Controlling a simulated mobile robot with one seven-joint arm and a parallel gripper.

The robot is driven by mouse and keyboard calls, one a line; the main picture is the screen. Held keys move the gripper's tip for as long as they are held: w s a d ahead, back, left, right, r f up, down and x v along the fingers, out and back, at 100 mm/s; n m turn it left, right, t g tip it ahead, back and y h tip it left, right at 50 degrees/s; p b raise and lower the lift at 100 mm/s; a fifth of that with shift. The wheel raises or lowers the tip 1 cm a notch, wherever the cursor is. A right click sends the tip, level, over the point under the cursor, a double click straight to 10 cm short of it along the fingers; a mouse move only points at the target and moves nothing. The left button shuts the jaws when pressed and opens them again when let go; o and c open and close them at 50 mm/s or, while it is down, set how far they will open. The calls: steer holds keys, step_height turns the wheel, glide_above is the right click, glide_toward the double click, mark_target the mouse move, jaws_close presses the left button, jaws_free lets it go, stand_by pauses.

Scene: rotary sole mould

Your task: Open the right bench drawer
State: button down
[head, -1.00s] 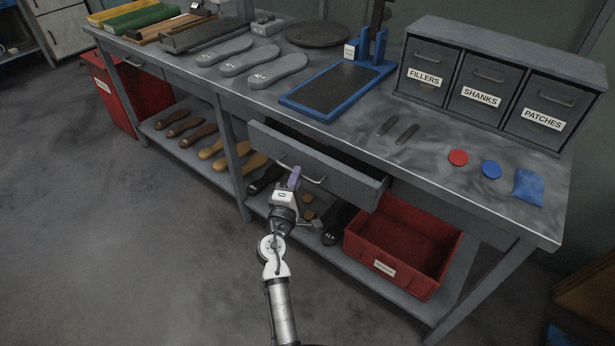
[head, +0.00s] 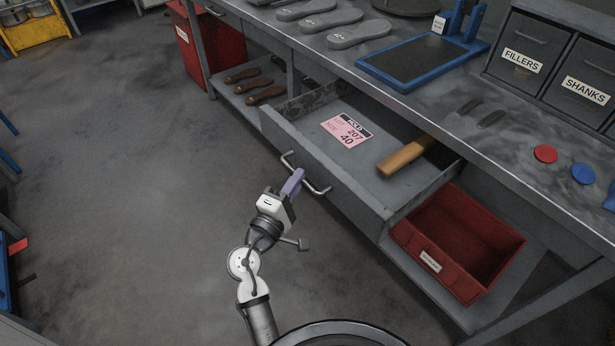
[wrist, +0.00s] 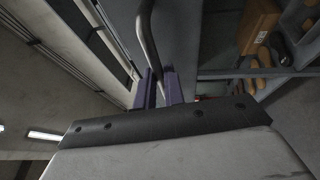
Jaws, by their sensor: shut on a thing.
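The right bench drawer (head: 330,182) stands pulled well out from under the bench top in the head view. Inside it lie a pink and black card (head: 346,131) reading "HOLD" and "40", and a tool with a wooden handle (head: 406,155). The drawer's bar handle (head: 316,188) runs along its front. My gripper (head: 294,183) is shut on this handle near its middle. In the wrist view, the purple fingers (wrist: 159,88) close around the handle bar (wrist: 149,40).
An open red bin (head: 457,243) sits on the lower shelf below the drawer's right end. Another red bin (head: 207,48) stands at the far left end. The bench top holds grey soles (head: 358,33) and a blue-framed board (head: 420,62).

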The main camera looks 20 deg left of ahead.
steer(key=shift+s+a, duration=0.15)
steer(key=shift+s, duration=0.05)
steer(key=c, duration=1.5)
jaws_free()
steer(key=shift+f, duration=0.1)
